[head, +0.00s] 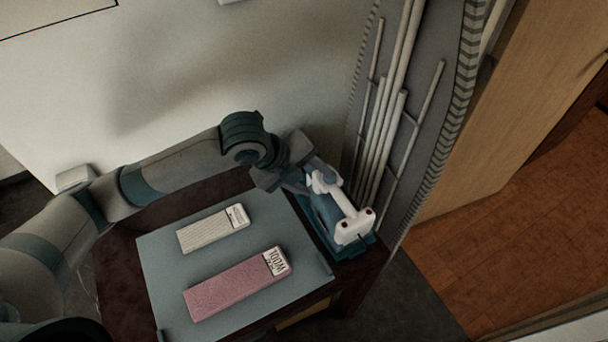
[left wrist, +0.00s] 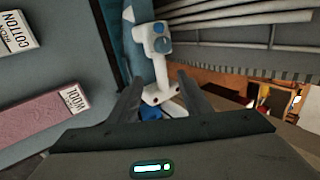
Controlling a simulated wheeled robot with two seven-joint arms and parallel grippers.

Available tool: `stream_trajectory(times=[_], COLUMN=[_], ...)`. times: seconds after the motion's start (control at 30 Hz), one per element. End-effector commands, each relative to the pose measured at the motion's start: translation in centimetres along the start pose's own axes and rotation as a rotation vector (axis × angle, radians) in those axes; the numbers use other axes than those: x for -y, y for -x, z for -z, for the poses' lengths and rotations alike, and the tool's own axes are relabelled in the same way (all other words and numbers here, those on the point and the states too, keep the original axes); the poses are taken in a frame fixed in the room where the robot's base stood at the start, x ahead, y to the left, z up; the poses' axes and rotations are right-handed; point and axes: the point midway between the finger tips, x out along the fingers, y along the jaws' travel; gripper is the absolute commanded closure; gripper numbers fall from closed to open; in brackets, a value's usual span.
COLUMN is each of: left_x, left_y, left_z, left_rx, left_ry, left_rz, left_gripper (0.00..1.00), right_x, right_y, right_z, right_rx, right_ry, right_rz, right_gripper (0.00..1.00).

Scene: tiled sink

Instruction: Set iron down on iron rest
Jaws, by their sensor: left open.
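A white and blue iron (head: 349,222) stands at the right end of the table in the head view, on or against a teal iron rest (head: 363,247). The iron also shows in the left wrist view (left wrist: 157,62), with its white handle running toward my fingers. The teal rest (left wrist: 124,48) shows beside it there. My left gripper (head: 318,182) is at the iron in the head view. In the left wrist view its two open fingers (left wrist: 160,88) stand on either side of the white handle. Whether they touch it I cannot tell. My right gripper is not in view.
A grey mat (head: 165,262) on the dark table holds a white cotton block (head: 212,229) and a pink wool block (head: 238,284). A grey ironing board (head: 425,110) with metal legs leans upright just behind the iron. Open floor lies to the right.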

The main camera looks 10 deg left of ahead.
Motion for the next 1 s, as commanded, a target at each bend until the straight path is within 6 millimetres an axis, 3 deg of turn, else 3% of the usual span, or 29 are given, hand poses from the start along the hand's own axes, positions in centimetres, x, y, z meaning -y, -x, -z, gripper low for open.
stream_trajectory(times=[0.1,0.3,1.0], left_x=[0.0,0.0,0.0], left_y=[1.9,3.7,4.0], left_z=[-0.1,0.0,0.0], left_rx=[0.003,0.002,0.000], left_ry=[-0.002,0.000,0.000], left_rz=[0.002,0.001,0.000], left_gripper=[0.56,0.56,0.56], right_x=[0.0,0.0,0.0], right_y=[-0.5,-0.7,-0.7], right_z=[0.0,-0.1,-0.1], right_rx=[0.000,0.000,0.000], right_ry=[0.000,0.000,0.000], right_rz=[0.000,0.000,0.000], right_gripper=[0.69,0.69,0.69])
